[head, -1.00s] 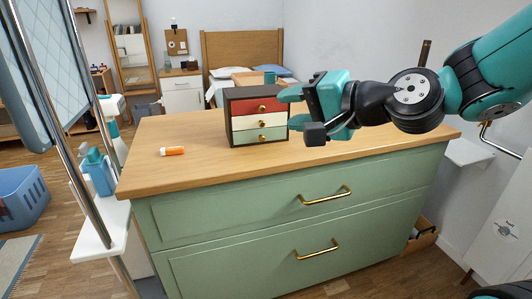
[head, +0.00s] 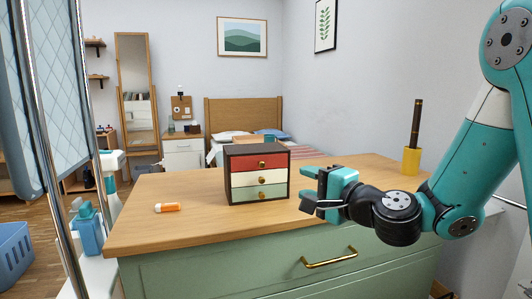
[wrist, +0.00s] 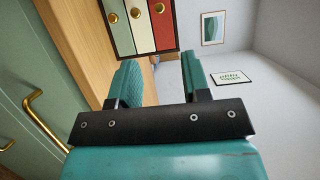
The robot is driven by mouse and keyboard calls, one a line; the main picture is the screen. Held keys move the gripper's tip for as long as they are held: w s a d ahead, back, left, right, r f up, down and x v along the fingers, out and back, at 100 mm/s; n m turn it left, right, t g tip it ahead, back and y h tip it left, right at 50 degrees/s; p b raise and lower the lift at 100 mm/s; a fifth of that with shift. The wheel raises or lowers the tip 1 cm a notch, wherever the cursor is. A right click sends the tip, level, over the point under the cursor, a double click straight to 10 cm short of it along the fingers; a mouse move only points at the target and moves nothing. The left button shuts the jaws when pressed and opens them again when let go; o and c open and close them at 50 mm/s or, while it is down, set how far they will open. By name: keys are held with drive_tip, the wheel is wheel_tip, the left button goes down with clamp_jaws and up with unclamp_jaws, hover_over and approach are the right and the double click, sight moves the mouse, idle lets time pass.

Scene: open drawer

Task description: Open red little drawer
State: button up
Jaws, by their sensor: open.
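A small dark-framed chest (head: 227,180) stands on the wooden top of a green dresser. Its top drawer is red (head: 247,163) with a gold knob (head: 262,164); below it are a cream drawer (head: 250,180) and a green drawer (head: 250,194). All three look shut. In the wrist view the chest shows sideways, with the red drawer (wrist: 162,26) at the right. My gripper (head: 310,188) is open and empty, to the right of the chest and apart from it. In the wrist view, the gripper's fingers (wrist: 158,80) are spread below the chest.
An orange bottle (head: 168,207) lies on the wooden top (head: 200,228) left of the chest. A yellow holder (head: 411,160) with a dark stick stands at the back right. The dresser has a gold handle (head: 330,258). The top in front of the chest is clear.

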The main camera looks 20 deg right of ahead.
sight(263, 165)
drive_tip(key=p+x, duration=0.6)
drive_tip(key=x, duration=0.7)
drive_tip(key=shift+w+p, duration=0.2)
drive_tip(key=shift+p, duration=0.2)
drive_tip(key=shift+w+a, duration=0.25)
drive_tip(key=shift+w, duration=0.4)
clamp_jaws()
